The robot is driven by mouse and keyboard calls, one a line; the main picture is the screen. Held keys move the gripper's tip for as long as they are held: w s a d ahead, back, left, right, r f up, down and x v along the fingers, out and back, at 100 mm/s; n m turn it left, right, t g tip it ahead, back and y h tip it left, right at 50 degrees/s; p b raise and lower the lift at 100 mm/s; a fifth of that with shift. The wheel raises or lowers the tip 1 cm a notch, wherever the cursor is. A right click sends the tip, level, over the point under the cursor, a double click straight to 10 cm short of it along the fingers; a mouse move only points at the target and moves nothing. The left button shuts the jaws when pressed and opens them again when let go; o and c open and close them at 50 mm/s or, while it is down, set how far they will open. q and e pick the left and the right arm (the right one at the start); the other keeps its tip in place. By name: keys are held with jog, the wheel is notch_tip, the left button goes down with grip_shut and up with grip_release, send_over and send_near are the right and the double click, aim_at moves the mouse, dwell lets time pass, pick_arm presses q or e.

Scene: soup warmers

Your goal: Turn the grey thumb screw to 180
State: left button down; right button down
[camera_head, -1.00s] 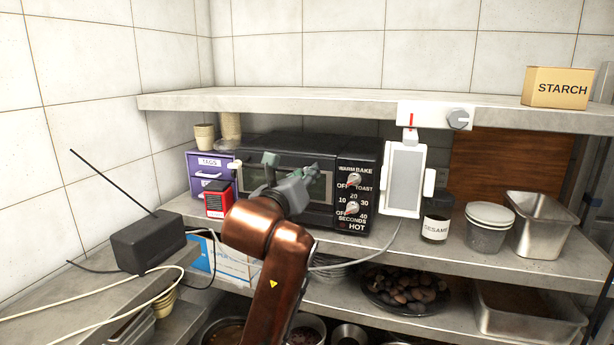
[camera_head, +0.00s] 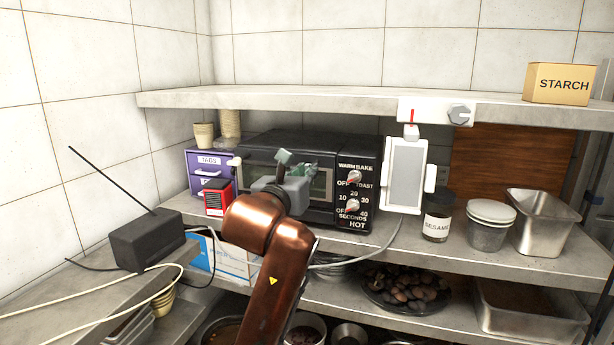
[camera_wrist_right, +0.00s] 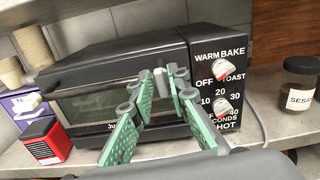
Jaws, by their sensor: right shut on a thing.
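The grey thumb screw (camera_head: 460,115) is a round knob on the white bracket (camera_head: 405,108) at the upper shelf's front edge, right of a red mark. It is outside the right wrist view. My right gripper (camera_head: 290,158) is well left of it, in front of the black toaster oven (camera_head: 255,146). In the right wrist view, its green-padded fingers (camera_wrist_right: 163,84) reach the oven's door front, closed with a gap on a pale part that seems to be the door handle (camera_wrist_right: 160,82). The exact contact is partly hidden. My left gripper is not in view.
A white tablet-like device (camera_head: 404,175) hangs below the bracket. The oven's knobs (camera_head: 354,176) are left of it. A starch box (camera_head: 560,84) sits on the upper shelf.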

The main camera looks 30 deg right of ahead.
jog(key=shift+m+b, duration=0.45)
jog(key=shift+m, duration=1.25)
jog(key=shift+m+b, duration=0.5)
jog(key=shift+m, duration=1.3)
